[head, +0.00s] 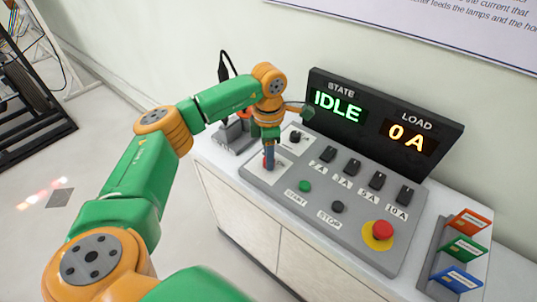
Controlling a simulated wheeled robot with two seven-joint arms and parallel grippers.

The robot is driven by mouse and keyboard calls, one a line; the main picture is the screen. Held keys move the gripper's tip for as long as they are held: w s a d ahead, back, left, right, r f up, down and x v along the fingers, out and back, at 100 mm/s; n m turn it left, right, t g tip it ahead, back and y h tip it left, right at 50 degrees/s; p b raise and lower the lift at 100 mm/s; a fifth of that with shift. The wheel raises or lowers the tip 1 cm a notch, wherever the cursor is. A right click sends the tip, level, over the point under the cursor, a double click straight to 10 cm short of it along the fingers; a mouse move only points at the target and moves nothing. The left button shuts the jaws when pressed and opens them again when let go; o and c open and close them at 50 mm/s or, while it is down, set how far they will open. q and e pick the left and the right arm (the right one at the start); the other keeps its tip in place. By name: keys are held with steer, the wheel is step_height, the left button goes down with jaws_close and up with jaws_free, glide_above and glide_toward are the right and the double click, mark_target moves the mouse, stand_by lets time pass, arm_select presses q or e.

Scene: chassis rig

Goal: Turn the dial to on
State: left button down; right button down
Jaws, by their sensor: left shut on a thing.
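My left gripper (269,163) reaches down from the left arm to the left end of the grey control panel (287,196). It is shut on the dial (265,162), of which only a bit of red shows beside the fingers. The gripper hides most of the dial and its markings, so its setting cannot be read. The display board (375,121) behind the panel shows IDLE under STATE and 0 A under LOAD. My right gripper is not in view.
The panel also has a small black knob (295,137), several black switches (376,181), a green START button (305,186), a black STOP button (337,207) and a red mushroom button (382,230). A rack of coloured cards (463,250) stands at right.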

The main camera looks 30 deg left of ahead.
arm_select(q)
steer(key=shift+w+r, duration=0.1)
stand_by(0.5)
steer(key=c, duration=0.5)
jaws_free()
step_height(320, 180, up, 7)
steer(key=shift+r+b, duration=0.1)
steer(key=shift+b, duration=0.45)
